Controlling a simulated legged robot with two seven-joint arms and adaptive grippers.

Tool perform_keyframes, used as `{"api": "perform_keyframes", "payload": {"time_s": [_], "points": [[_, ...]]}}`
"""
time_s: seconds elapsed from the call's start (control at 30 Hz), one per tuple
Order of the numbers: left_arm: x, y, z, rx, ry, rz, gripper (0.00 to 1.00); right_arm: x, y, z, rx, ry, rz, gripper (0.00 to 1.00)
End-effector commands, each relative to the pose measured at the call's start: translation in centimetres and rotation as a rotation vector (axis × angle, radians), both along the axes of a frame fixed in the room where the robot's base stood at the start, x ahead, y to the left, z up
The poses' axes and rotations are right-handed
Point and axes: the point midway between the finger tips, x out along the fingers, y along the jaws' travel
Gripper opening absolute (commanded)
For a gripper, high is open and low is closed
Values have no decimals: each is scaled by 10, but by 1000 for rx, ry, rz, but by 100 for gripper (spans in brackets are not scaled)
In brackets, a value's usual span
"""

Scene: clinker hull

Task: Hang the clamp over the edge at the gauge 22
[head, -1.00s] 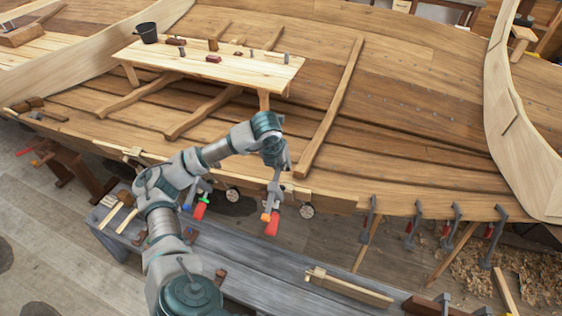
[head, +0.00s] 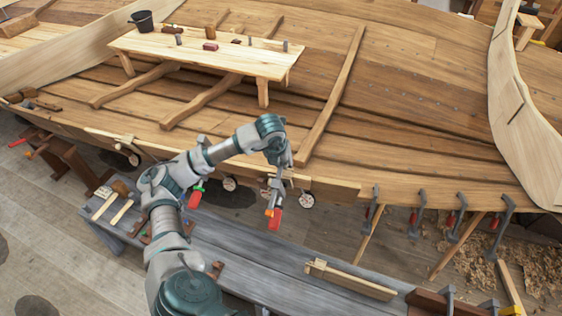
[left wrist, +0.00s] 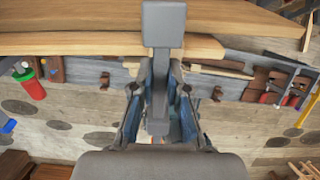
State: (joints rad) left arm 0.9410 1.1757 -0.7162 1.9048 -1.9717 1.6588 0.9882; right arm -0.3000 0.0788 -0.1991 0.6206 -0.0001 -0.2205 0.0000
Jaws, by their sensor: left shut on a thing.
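My left gripper (head: 277,172) is shut on a grey clamp (head: 276,198) with a red handle and an orange part, beside the hull's near edge (head: 325,186). In the left wrist view, the fingers (left wrist: 160,105) close on the clamp's grey bar (left wrist: 161,62), whose square head overlaps the plank edge. I cannot tell whether it touches the edge. Round white gauges (head: 306,200) sit along the edge, one just right of the clamp and another (head: 230,184) to its left. Their numbers are unreadable. My right gripper is out of view.
Several clamps (head: 418,214) hang further right. A grey bench (head: 250,243) with tools lies below the edge. A plank table (head: 207,50) stands inside the hull.

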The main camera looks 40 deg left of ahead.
Motion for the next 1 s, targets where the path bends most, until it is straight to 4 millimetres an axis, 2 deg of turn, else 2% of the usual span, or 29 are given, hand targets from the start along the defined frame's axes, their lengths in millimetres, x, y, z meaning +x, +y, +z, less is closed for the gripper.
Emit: {"api": "perform_keyframes", "payload": {"time_s": [0.1,0.33,0.5,0.7,1.0], "points": [[5,-2,-11,1,-4,0,0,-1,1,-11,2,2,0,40],[11,-1,-29,2,-5,-2,0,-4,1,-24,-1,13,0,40],[14,4,-38,-1,-4,-1,0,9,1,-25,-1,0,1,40],[15,4,-41,-2,-5,-1,0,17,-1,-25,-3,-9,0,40],[15,2,-40,2,-5,-1,0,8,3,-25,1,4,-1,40]]}}
